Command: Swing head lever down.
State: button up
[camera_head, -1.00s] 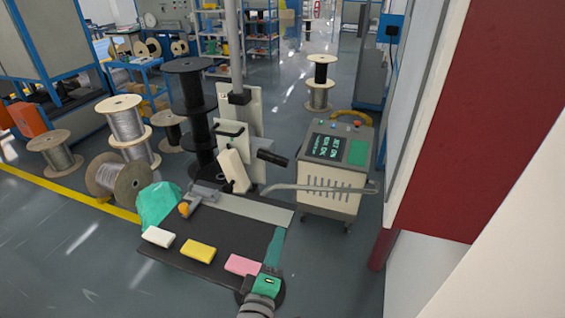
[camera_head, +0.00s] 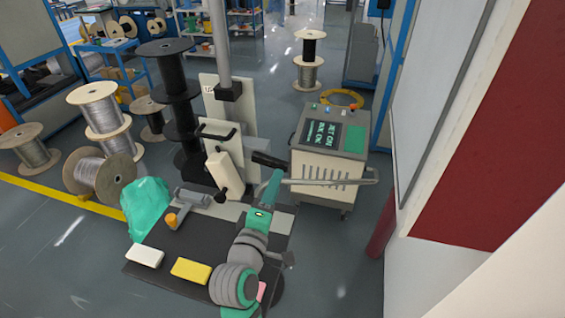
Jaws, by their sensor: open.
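A white head block (camera_head: 224,174) is on the upright white plate at the metal column. A dark cylindrical grip (camera_head: 269,160), seemingly the head lever's handle, sticks out right of it, raised above the dark table and slightly tilted. My arm reaches up from the bottom. My gripper (camera_head: 277,173), at its far green end, appears small just below and right of the grip. The jaws are hard to make out, and I cannot tell whether they touch the grip. Nothing shows held.
The printer cabinet (camera_head: 328,155) stands behind right, with a bar along its front. Cable reels (camera_head: 100,178) stand left; a wall is right.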

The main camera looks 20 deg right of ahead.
aim_at(284, 166)
jog(key=x, duration=0.8)
jog(key=shift+w+d, duration=0.1)
jog(key=shift+d, duration=0.1)
grip_shut()
